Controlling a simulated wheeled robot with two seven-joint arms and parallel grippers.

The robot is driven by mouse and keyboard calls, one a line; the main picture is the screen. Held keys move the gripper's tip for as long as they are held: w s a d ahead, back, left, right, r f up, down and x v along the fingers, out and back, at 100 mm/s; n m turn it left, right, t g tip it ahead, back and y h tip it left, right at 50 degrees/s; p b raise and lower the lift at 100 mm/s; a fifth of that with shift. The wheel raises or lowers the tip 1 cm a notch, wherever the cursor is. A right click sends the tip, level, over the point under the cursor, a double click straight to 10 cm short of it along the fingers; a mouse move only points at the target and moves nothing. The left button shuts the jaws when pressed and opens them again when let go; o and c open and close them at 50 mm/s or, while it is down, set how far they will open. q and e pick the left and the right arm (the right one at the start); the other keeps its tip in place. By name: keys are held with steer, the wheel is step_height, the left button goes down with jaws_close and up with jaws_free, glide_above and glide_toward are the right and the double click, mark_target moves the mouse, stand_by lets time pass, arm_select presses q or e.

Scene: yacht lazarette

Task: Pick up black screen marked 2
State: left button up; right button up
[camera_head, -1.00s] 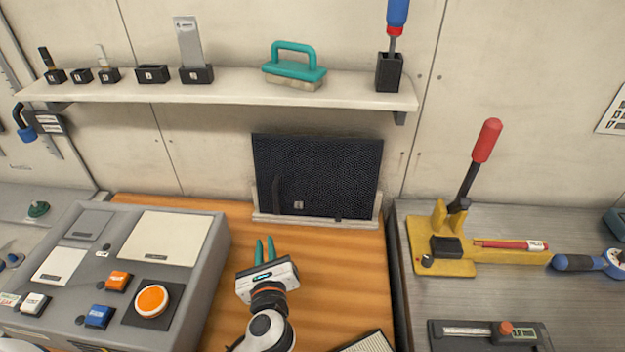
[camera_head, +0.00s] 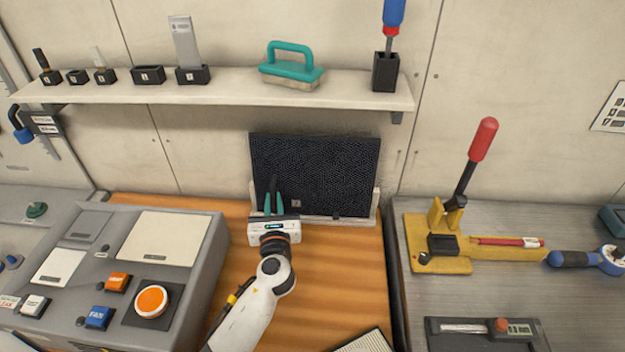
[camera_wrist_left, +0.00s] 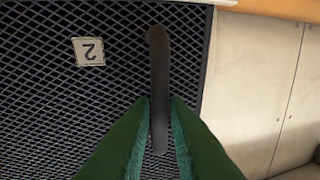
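The black screen (camera_head: 325,165) is a dark mesh panel standing upright in a pale rack (camera_head: 377,207) against the back wall. Its small label reads 2, upside down in the left wrist view (camera_wrist_left: 89,51). A dark upright handle (camera_wrist_left: 158,70) is on its face. My left gripper (camera_head: 273,196) is in front of the screen's lower left. In the left wrist view its green fingers (camera_wrist_left: 160,105) are apart, one on each side of the handle's near end. I cannot tell whether they touch it. My right gripper is not in view.
A grey control console (camera_head: 195,250) stands left of the wooden bench (camera_head: 335,275). A yellow lever tool (camera_head: 440,240) stands on the metal bench at right. A shelf (camera_head: 220,95) with a teal-handled brush (camera_head: 290,68) hangs above the screen. Bare wood lies right of my arm.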

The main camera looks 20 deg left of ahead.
arm_select(q)
steer(key=shift+x, duration=1.05)
steer(key=shift+s, duration=0.1)
jaws_close()
stand_by(0.5)
